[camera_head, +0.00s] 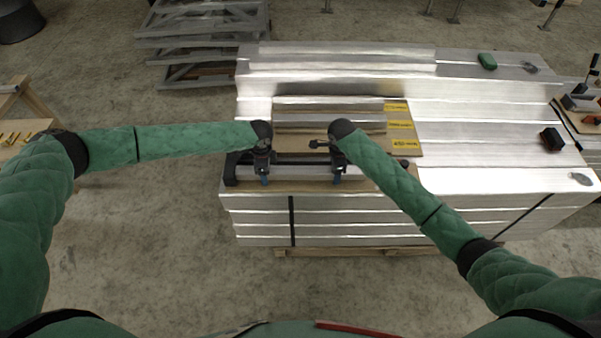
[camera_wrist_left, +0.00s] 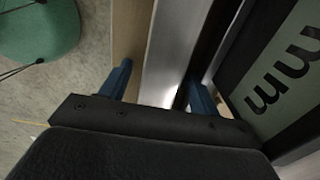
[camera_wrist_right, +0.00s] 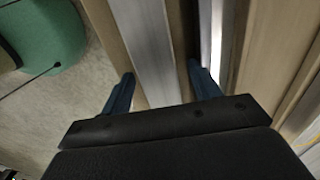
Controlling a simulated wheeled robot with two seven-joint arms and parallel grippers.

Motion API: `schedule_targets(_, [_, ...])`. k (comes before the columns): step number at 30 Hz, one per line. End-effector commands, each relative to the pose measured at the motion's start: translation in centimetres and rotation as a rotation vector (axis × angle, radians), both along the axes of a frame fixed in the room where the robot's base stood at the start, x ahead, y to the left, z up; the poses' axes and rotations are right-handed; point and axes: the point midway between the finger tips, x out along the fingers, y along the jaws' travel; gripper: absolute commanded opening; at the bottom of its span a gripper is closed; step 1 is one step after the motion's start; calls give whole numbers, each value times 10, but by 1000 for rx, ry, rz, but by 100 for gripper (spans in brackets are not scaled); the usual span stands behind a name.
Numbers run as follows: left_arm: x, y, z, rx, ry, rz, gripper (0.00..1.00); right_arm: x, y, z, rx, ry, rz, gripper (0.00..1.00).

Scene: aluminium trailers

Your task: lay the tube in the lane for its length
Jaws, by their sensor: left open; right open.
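A silver tube (camera_head: 301,172) lies lengthwise, left to right, near the front edge of the metal stack. My left gripper (camera_head: 264,180) is over its left part and my right gripper (camera_head: 337,181) over its middle to right part. Both point down and are open. In the left wrist view the blue fingers stand either side of a bright tube (camera_wrist_left: 164,55); in the right wrist view they straddle a tube (camera_wrist_right: 144,45) too. Contact cannot be told. The lane board (camera_head: 411,148) lies behind, with yellow labels (camera_head: 398,125) at its right end; two silver tubes (camera_head: 328,103) lie on it.
The board rests on a large stack of aluminium profiles (camera_head: 470,180). A green object (camera_head: 487,61) and a black block (camera_head: 551,139) lie on the stack to the right. A grey rack (camera_head: 200,40) stands behind. The stack's right part is mostly clear.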

Motion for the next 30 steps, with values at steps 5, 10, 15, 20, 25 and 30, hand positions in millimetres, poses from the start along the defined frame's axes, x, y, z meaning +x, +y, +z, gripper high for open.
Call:
schedule_targets(5, [0, 0, 0, 0, 0, 0, 38, 0, 0, 0, 0, 0, 0, 38])
schedule_targets(10, [0, 0, 0, 0, 0, 0, 5, 0, 0, 0, 0, 0, 0, 5])
schedule_targets(15, [0, 0, 0, 0, 0, 0, 0, 0, 0, 0, 0, 0, 0, 0])
schedule_targets(20, [1, 0, 2, 0, -1, 0, 0, 0, 0, 2, 0, 0, 0, 0])
schedule_targets(25, [1, 0, 7, 0, -1, 0, 0, 0, 0, 7, 0, 0, 0, 0])
schedule_targets(30, [1, 0, 18, 0, -1, 1, 0, 0, 0, 18, 0, 0, 1, 0])
